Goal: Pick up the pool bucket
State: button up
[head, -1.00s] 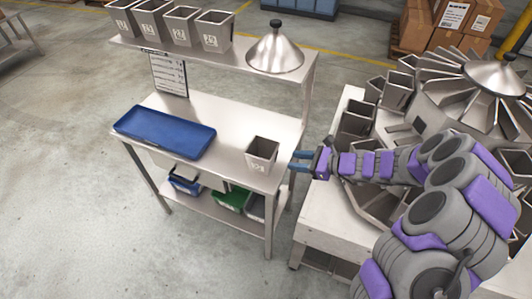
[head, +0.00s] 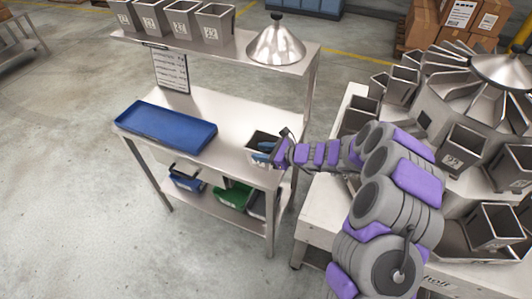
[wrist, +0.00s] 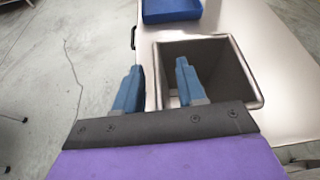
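The pool bucket is a grey metal, open-topped square bucket (head: 254,157) near the right end of the steel table. My gripper (head: 264,151) has come in over it from the right, and its blue fingers partly hide it in the head view. In the wrist view the bucket (wrist: 218,62) opens toward the camera. My gripper (wrist: 158,88) is open there, with one finger outside the bucket's left wall and the other over its opening. That wall lies between the fingers with gaps showing. Whether the fingers touch the bucket cannot be told.
A blue tray (head: 165,128) lies on the table (head: 225,120) to the left. A raised shelf (head: 225,48) behind holds several similar buckets and a metal cone (head: 276,45). Bins stand on the lower shelf. A weigher with many metal buckets (head: 462,150) stands at the right.

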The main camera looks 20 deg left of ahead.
jog(key=x, duration=0.3)
jog(key=shift+s+a, duration=0.15)
jog(key=shift+v, duration=0.8)
jog(key=c, duration=0.5)
jog(key=shift+f, duration=0.1)
grip_shut()
jog(key=shift+a+f, duration=0.1)
jog(key=shift+a, duration=0.3)
